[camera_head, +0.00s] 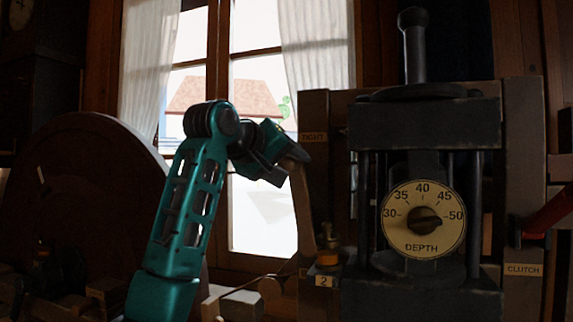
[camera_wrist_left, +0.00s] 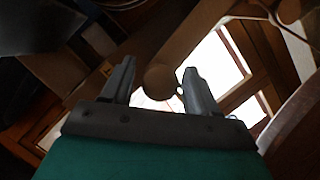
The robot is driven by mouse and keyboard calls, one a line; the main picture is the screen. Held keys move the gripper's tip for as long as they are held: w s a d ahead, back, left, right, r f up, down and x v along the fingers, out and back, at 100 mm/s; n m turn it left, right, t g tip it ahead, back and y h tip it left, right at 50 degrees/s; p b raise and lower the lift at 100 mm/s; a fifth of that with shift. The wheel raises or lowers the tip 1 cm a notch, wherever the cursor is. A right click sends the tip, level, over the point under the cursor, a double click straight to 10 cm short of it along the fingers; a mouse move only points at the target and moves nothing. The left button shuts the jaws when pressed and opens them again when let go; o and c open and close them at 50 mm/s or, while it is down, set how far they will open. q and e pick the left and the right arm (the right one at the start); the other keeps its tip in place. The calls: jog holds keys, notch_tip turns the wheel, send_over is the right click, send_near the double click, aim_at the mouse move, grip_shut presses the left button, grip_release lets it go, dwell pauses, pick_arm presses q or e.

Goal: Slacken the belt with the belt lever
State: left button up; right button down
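The belt lever (camera_head: 302,205) is a curved wooden bar rising beside the dark machine post in the head view, its upper end near the TIGHT label (camera_head: 314,137). My left gripper (camera_head: 287,153) is at that upper end. In the left wrist view, the lever's round wooden end (camera_wrist_left: 160,77) lies between the two fingers of my left gripper (camera_wrist_left: 158,88). The fingers are apart, with a gap on the left side and little or none on the right. The fingertips are hard to make out in the head view. My right gripper is in neither view.
A dark press with a DEPTH dial (camera_head: 423,219) stands right of the lever. A red handle (camera_head: 548,214) sits near the CLUTCH label (camera_head: 523,270) at far right. A large dark wheel (camera_head: 80,190) stands left, and a bright window (camera_head: 262,220) is behind.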

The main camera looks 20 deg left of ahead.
pick_arm(q)
grip_shut()
dwell(0.3)
